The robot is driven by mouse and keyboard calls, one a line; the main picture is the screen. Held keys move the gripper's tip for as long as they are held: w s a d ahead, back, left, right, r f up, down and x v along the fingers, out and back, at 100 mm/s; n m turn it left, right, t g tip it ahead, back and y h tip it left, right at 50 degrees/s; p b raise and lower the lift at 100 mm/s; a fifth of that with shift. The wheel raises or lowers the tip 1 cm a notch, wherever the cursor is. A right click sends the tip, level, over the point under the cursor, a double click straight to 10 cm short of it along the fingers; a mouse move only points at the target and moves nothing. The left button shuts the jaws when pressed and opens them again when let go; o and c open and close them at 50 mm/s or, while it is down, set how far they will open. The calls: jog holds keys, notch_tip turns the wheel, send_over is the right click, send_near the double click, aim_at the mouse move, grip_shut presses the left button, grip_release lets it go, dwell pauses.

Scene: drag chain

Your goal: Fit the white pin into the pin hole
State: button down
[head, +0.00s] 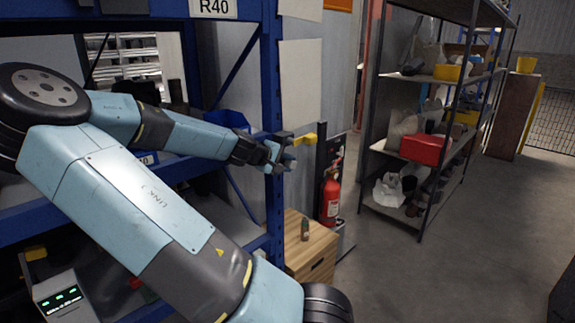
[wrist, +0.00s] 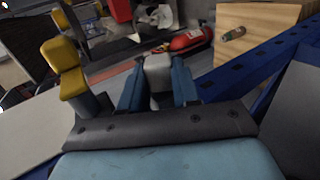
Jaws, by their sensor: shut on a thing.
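My gripper (head: 285,160) is beside the blue rack post (head: 271,90) in the head view. In the wrist view its two blue fingers (wrist: 157,88) are shut on the white pin (wrist: 157,68), whose block-shaped pale head shows between them. A narrower pale part shows below the head. A yellow-topped part (wrist: 65,70) with a grey cylinder under it stands left of the fingers, apart from the pin. A yellow part (head: 303,139) also shows just right of my gripper in the head view. I cannot make out the pin hole in either view.
A wooden box (head: 310,250) with a small green bottle (head: 305,230) on it stands below my gripper. A red fire extinguisher (head: 330,197) is behind it. A loaded shelf (head: 420,78) stands to the right. The floor (head: 460,250) at right is clear.

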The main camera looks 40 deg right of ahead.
jog(key=shift+w, duration=0.2)
jog(key=c, duration=0.7)
grip_release()
jog(key=shift+c, duration=0.2)
jog(key=v, duration=1.3)
jog(key=shift+a, duration=0.35)
